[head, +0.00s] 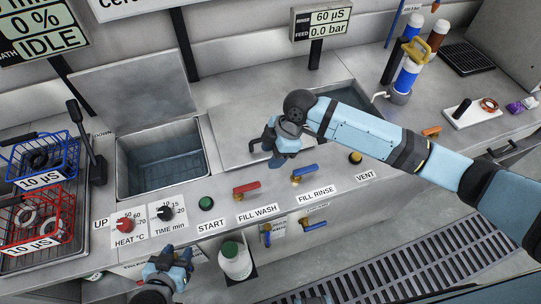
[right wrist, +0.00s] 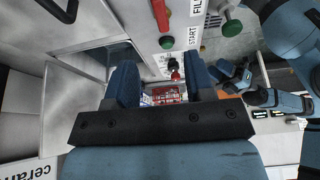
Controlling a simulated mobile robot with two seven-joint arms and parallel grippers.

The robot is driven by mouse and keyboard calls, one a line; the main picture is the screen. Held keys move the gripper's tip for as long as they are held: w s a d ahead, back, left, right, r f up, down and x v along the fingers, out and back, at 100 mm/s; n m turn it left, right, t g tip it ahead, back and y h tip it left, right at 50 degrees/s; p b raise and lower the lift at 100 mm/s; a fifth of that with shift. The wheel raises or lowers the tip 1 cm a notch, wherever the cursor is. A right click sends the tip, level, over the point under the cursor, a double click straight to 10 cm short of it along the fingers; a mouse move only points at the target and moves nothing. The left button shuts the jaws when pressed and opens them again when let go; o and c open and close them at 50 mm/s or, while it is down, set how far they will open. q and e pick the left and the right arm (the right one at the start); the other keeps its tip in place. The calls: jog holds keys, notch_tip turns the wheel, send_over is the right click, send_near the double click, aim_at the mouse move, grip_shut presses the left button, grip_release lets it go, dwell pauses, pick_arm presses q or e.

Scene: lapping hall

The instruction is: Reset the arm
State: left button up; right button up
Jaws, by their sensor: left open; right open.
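My right arm (head: 370,130) reaches in from the right across the counter. Its gripper (head: 262,148) is over the closed grey lid left of the rinse basin, above the fill wash valve. In the right wrist view the two blue fingers (right wrist: 161,72) stand apart with nothing between them; baskets show far beyond the gap. My left gripper (head: 180,257) is low in the head view, in front of the panel below the start button, open and seemingly empty. Its fingertips are small in the picture.
An open wash basin (head: 165,165) lies left of my right gripper. A blue basket (head: 45,155) and a red basket (head: 35,215) stand at the left. A white bottle (head: 235,262) stands below.

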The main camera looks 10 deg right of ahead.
jog(key=shift+a+f, duration=0.1)
dwell(0.3)
jog(key=s+a+f+m+t+y, duration=0.3)
jog(key=s+a+f+m+t, duration=0.15)
jog(key=s+m, duration=0.2)
jog(key=s+d+f+m+t+h, duration=0.2)
jog(key=s+d+m, duration=0.3)
jog(key=d, duration=0.3)
jog(key=s+d+f+m+t+h+p, duration=0.1)
jog(key=s+d+f+m+t+h, duration=0.1)
jog(key=s+d+m+t, duration=0.3)
jog(key=s+d+f, duration=0.1)
jog(key=s+d, duration=0.1)
jog(key=d, duration=0.1)
jog(key=shift+s+d+f, duration=0.15)
jog(key=shift+f, duration=0.15)
